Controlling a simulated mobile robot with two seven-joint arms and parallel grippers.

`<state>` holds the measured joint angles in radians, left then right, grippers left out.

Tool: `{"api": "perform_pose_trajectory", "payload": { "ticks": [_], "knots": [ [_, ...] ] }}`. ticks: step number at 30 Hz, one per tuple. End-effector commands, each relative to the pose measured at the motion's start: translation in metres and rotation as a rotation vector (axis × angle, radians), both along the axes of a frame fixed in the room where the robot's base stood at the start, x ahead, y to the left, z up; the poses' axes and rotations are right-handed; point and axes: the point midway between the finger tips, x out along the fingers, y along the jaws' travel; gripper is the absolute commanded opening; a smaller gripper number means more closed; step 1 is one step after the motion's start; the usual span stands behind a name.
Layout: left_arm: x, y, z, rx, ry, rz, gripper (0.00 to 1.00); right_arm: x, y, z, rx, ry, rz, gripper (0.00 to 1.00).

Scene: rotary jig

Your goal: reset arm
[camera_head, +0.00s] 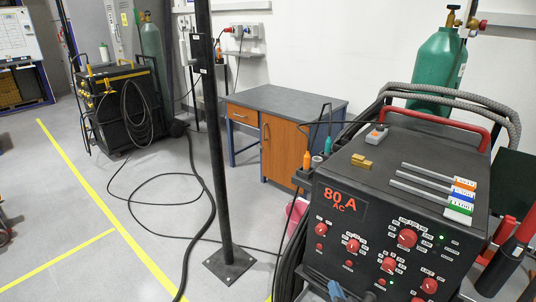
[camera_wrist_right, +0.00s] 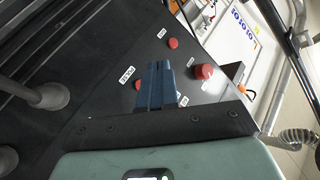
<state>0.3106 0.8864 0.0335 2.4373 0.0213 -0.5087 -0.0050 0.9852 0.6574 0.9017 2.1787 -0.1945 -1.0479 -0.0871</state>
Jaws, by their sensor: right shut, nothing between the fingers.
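My right gripper (camera_wrist_right: 160,84) shows in the right wrist view as two blue fingers pressed together with nothing between them. Its blue tip also shows at the bottom edge of the head view (camera_head: 336,291), in front of the lower left of the welding machine's panel. In the wrist view the fingers point toward a dark panel with red knobs (camera_wrist_right: 204,72) and small white labels. I cannot tell whether the fingers touch it. My left gripper is in neither view.
The black welding machine (camera_head: 395,235) with an "80 A AC" display fills the right front. Rods, a brass block (camera_head: 361,161) and a green gas cylinder (camera_head: 437,70) are on or behind it. A black post (camera_head: 208,130) stands mid-floor. Cables cross the floor near a desk (camera_head: 285,103).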

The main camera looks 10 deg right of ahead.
Motion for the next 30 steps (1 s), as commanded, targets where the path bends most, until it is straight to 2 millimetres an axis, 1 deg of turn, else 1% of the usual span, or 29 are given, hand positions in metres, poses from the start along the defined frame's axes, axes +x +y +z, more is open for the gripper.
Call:
{"api": "perform_pose_trajectory", "payload": {
  "ticks": [2, 4, 5, 6, 7, 8, 9, 11, 12, 14, 15, 18, 21, 24, 25, 30],
  "knots": [
    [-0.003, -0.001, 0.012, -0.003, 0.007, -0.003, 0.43, -0.008, 0.016, -0.011, 0.021, 0.064, 0.037, 0.00],
    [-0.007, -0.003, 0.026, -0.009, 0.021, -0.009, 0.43, -0.022, 0.037, -0.031, 0.047, 0.165, 0.090, 0.00],
    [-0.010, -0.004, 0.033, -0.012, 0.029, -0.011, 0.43, -0.031, 0.049, -0.042, 0.060, 0.222, 0.119, 0.00],
    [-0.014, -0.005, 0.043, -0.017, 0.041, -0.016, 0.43, -0.046, 0.065, -0.058, 0.078, 0.305, 0.161, 0.00],
    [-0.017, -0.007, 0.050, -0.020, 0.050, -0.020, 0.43, -0.059, 0.078, -0.069, 0.091, 0.372, 0.194, 0.00],
    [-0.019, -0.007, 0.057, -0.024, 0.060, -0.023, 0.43, -0.074, 0.090, -0.082, 0.104, 0.443, 0.227, 0.00],
    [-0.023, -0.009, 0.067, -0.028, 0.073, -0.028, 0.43, -0.097, 0.107, -0.096, 0.118, 0.538, 0.273, 0.00],
    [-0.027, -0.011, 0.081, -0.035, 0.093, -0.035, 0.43, -0.134, 0.128, -0.115, 0.134, 0.683, 0.336, 0.00],
    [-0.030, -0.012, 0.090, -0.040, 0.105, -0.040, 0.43, -0.159, 0.139, -0.124, 0.140, 0.778, 0.374, 0.00],
    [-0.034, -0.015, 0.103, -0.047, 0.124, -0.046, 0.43, -0.199, 0.151, -0.134, 0.146, 0.917, 0.425, 0.00],
    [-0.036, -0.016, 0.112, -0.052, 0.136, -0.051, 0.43, -0.225, 0.157, -0.137, 0.147, 1.006, 0.454, 0.00],
    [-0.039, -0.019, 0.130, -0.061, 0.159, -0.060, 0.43, -0.279, 0.161, -0.138, 0.138, 1.196, 0.505, 0.00],
    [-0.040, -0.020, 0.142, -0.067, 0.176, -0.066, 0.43, -0.317, 0.158, -0.134, 0.127, 1.331, 0.527, 0.00],
    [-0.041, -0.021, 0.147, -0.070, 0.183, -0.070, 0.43, -0.337, 0.155, -0.131, 0.120, 1.403, 0.536, 0.00],
    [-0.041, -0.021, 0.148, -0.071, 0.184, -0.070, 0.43, -0.340, 0.154, -0.131, 0.119, 1.414, 0.537, 0.00],
    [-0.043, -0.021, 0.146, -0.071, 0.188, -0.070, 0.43, -0.344, 0.153, -0.133, 0.119, 1.426, 0.536, 0.00]
  ]
}}
